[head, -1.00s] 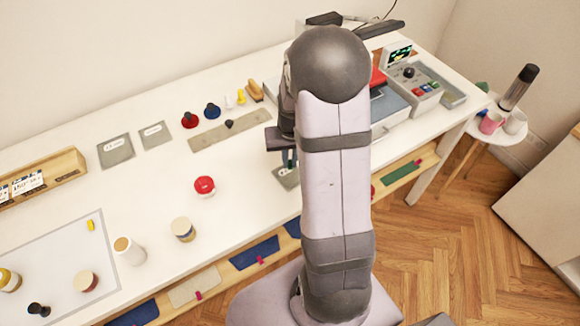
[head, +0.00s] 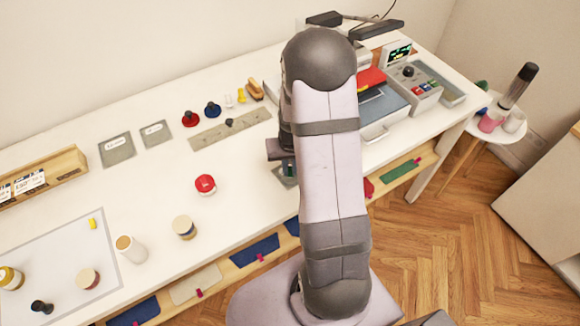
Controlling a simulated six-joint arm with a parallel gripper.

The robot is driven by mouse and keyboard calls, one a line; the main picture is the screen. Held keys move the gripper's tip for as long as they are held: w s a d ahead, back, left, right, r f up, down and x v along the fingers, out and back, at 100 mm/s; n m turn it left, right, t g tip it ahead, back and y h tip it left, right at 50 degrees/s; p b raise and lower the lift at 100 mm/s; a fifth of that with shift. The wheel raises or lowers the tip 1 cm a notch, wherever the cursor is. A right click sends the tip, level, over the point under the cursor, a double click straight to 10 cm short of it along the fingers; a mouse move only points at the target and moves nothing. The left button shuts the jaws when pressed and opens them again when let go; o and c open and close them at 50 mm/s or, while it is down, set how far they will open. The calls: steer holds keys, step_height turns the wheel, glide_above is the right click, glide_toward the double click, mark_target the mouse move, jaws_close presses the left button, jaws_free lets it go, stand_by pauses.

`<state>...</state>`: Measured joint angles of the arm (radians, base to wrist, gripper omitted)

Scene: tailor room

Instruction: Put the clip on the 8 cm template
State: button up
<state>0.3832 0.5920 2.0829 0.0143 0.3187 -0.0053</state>
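Two grey square templates with small white labels lie on the table at the back left, the left one (head: 117,150) and a smaller one (head: 156,133). Their labels are too small to read. Another grey square piece (head: 284,181) lies partly hidden under my gripper (head: 288,167). My gripper points down close above it, mostly behind my own arm. A dark teal bit shows at its tip; I cannot tell if it is the clip or part of the fingers. Whether the gripper is open or shut is hidden. No clip can be made out for certain.
A red-topped round pot (head: 205,185) stands left of my gripper. A grey ruler-like strip (head: 230,130) lies behind, with red and blue knobs nearby. Spools and a white mat (head: 60,255) fill the front left. A control box (head: 416,86) stands at right.

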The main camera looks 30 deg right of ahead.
steer(key=o, duration=0.3)
steer(key=shift+r, duration=0.1)
step_height(320, 180, up, 12)
steer(key=s+b, duration=0.2)
steer(key=s+a+f+n+g, duration=0.1)
steer(key=s+a+n, duration=0.3)
steer(key=s+a, duration=0.9)
steer(key=shift+a+f+g+y, duration=0.3)
steer(key=shift+a+f, duration=0.3)
steer(key=shift+a, duration=0.3)
